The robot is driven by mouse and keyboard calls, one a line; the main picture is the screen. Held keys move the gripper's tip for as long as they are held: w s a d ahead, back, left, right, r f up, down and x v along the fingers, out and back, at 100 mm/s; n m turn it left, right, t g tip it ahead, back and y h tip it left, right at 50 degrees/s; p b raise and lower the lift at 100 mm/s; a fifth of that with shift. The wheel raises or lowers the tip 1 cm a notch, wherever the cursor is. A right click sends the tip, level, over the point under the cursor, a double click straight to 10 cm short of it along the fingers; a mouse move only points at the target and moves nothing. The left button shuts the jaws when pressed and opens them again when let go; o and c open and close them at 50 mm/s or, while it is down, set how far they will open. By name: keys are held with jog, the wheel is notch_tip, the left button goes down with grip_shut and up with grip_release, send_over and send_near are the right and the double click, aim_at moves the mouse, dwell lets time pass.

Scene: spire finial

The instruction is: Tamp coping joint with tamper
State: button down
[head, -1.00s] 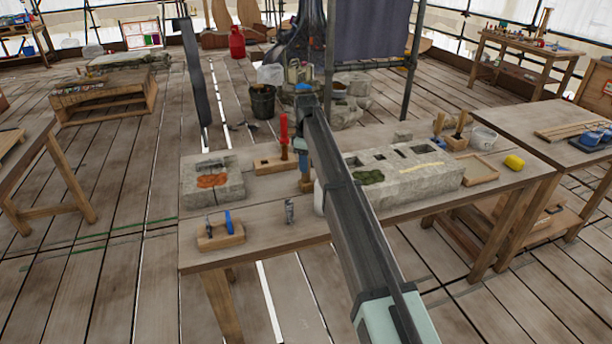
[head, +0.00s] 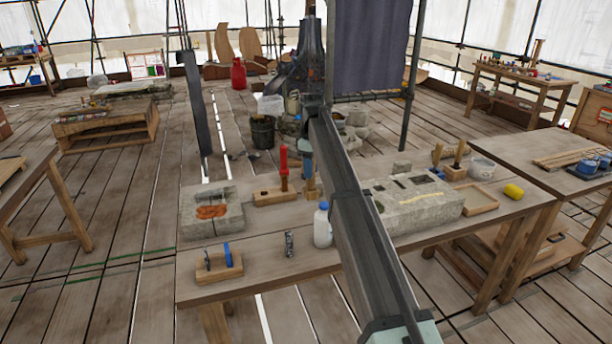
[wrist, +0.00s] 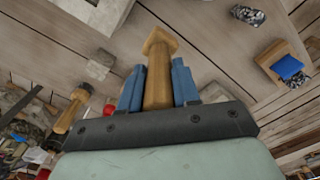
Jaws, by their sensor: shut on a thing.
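My gripper (wrist: 158,88) is shut on the wooden tamper (wrist: 158,62), whose shaft runs between the two blue fingers and ends in a square head in the wrist view. In the head view my gripper (head: 306,160) is partly behind my arm, and a wooden piece shows below it, probably the tamper. It appears above the bench, apart from the stones. A left stone block (head: 195,222) has an orange-red patch across a seam on top. A longer right stone block (head: 430,207) has dark recesses and a yellowish strip. I cannot tell which is the coping joint.
The bench (head: 262,290) carries a red-handled tool (head: 283,165) in a wooden holder, a white bottle (head: 322,226), a small metal tool (head: 289,243) and a wooden rack (head: 218,268) with a blue item.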

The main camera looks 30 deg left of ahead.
jog(key=w+d+r+m, duration=0.15)
jog(key=w+d, duration=0.25)
jog(key=d, duration=0.5)
jog(key=w+d+r+m, duration=0.1)
jog(key=w+d+r, duration=0.25)
jog(key=d, duration=0.65)
jog(key=w+d+r+m, duration=0.1)
jog(key=w+d+m, duration=0.1)
jog(key=w+d, duration=0.5)
notch_tip(320, 180, down, 5)
jog(key=s+d, duration=0.2)
jog(key=shift+s+d, duration=0.2)
jog(key=shift+d, duration=0.2)
jog(key=shift+f+n, duration=0.25)
jog(key=shift+f, duration=0.55)
jog(key=shift+w+d+r, duration=0.1)
jog(key=shift+w+d, duration=0.95)
jog(key=shift+w+d+f, duration=0.2)
jog(key=shift+w+d, duration=0.95)
jog(key=shift+d, duration=0.05)
dwell(0.6)
jog(key=shift+w+d, duration=0.75)
jog(key=shift+d, duration=0.05)
